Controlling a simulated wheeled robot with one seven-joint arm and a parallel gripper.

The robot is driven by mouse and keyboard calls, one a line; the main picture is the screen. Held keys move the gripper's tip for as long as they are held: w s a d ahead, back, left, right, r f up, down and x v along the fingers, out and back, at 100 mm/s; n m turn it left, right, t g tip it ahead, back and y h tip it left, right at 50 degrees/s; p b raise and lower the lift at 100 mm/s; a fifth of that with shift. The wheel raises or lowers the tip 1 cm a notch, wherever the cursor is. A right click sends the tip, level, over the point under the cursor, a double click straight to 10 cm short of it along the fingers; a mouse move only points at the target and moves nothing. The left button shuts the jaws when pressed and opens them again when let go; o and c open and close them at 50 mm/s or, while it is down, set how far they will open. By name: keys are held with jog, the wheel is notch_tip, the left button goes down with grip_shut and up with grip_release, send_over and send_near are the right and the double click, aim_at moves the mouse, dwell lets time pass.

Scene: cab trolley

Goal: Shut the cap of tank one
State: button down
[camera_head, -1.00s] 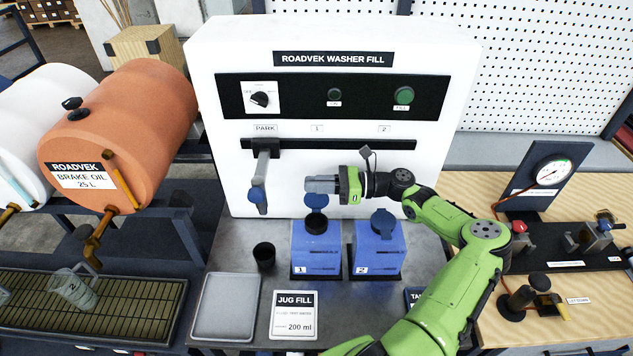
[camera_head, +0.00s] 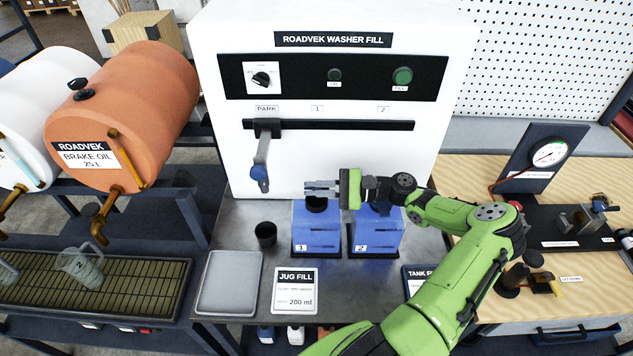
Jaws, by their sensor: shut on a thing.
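Tank one (camera_head: 318,237) is a blue box-shaped tank labelled 1 on the metal bench. Its dark round filler opening (camera_head: 316,205) shows at the top, so the cap is not down over it. My gripper (camera_head: 320,188) reaches in from the right just above and behind that opening, its grey fingers level. The fingers are shut on the raised blue cap of tank one, which they almost wholly hide. Tank two (camera_head: 377,238), labelled 2, stands close on the right, its top partly behind my wrist.
The white washer fill machine (camera_head: 340,160) rises behind the tanks. Its nozzle lever (camera_head: 260,172) hangs at PARK, left of tank one. A black cup (camera_head: 266,232), a grey tray (camera_head: 229,283) and a JUG FILL sign (camera_head: 296,290) occupy the bench's left and front.

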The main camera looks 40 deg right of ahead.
jog(key=shift+s+a+f, duration=0.2)
jog(key=shift+s+f, duration=0.1)
jog(key=shift+f, duration=0.1)
jog(key=shift+s+f, duration=0.1)
jog(key=shift+f, duration=0.1)
jog(key=c, duration=1.3)
grip_release()
jog(key=shift+r, duration=0.1)
notch_tip(320, 180, up, 10)
